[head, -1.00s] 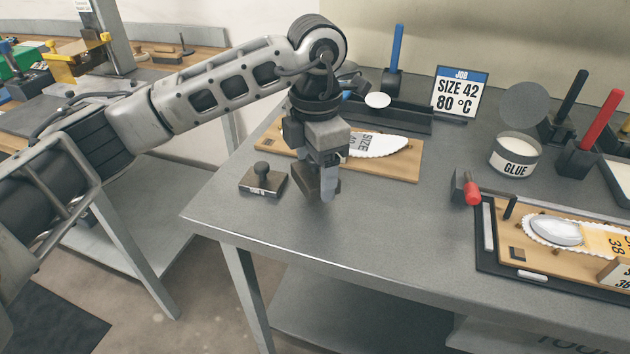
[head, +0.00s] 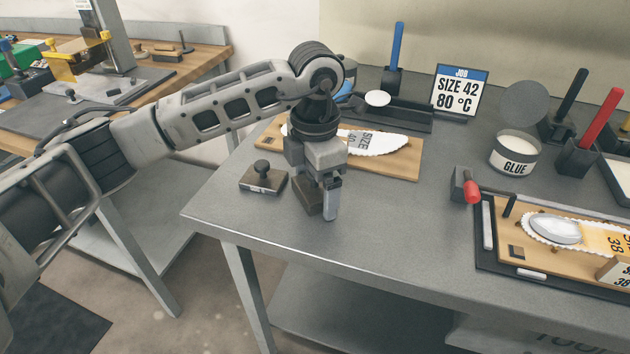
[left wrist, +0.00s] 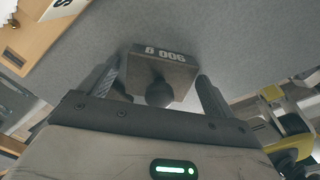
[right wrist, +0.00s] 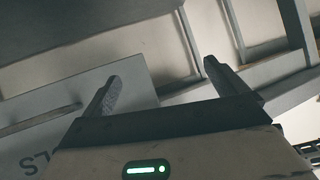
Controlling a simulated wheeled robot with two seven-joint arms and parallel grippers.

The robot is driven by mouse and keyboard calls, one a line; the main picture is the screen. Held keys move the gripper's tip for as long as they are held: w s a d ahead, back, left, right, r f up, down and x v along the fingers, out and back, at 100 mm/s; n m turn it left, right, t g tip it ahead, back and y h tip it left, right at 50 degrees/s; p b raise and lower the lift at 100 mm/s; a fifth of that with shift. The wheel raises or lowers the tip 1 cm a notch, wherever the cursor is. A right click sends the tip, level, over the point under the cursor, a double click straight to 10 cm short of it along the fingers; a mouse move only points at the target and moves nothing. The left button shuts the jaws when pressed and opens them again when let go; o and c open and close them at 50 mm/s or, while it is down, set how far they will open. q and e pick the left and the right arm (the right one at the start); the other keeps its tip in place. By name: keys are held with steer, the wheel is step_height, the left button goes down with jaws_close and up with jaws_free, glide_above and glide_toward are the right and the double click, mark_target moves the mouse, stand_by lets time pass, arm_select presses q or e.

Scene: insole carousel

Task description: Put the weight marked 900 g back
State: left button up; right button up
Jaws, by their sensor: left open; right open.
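The weight marked 900 g (left wrist: 172,72) is a dark brown-grey block with a round knob. In the left wrist view it lies between the fingers of my left gripper (left wrist: 157,82), its label upside down. The fingers are open, with gaps on both sides of the knob. In the head view the block (head: 307,197) shows at the tabletop, partly hidden by my left gripper (head: 322,198); it appears to rest on the table. My right gripper (right wrist: 162,75) is open and empty in the right wrist view, away from the weight.
A similar knobbed weight (head: 264,180) stands just left of my left gripper. Behind is a wooden board (head: 405,170) with a white insole (head: 378,143). A glue pot (head: 514,155) and a second board (head: 510,238) are at right. The table front is clear.

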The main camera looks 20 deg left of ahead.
arm_select(q)
steer(key=shift+r, duration=0.3)
step_height(320, 180, up, 10)
steer(key=shift+r, duration=0.85)
